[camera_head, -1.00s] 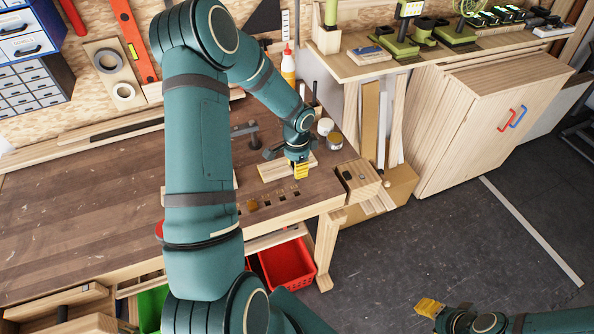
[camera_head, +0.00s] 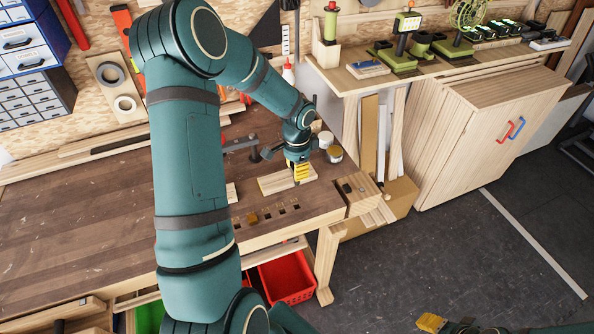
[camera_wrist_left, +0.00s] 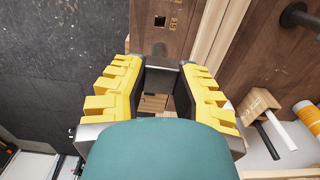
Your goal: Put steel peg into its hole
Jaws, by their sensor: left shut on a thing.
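My left gripper (camera_head: 301,173) has its yellow fingertips over the right part of a pale wooden board (camera_head: 272,184) on the workbench (camera_head: 90,225). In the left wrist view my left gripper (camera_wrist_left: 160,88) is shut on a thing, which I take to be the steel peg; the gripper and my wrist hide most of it. A row of holes (camera_head: 281,209) runs along the bench's front edge, and one square hole (camera_wrist_left: 160,21) shows at the top of the wrist view. My right gripper (camera_head: 431,322) is low at the picture's bottom, partly cut off.
A yellow-brown block (camera_head: 252,218) sits in the hole row. Small tins (camera_head: 334,154) stand right of my left gripper, and a dark clamp (camera_head: 253,153) stands left of it. A red basket (camera_head: 288,278) is below the bench. The bench's left part is clear.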

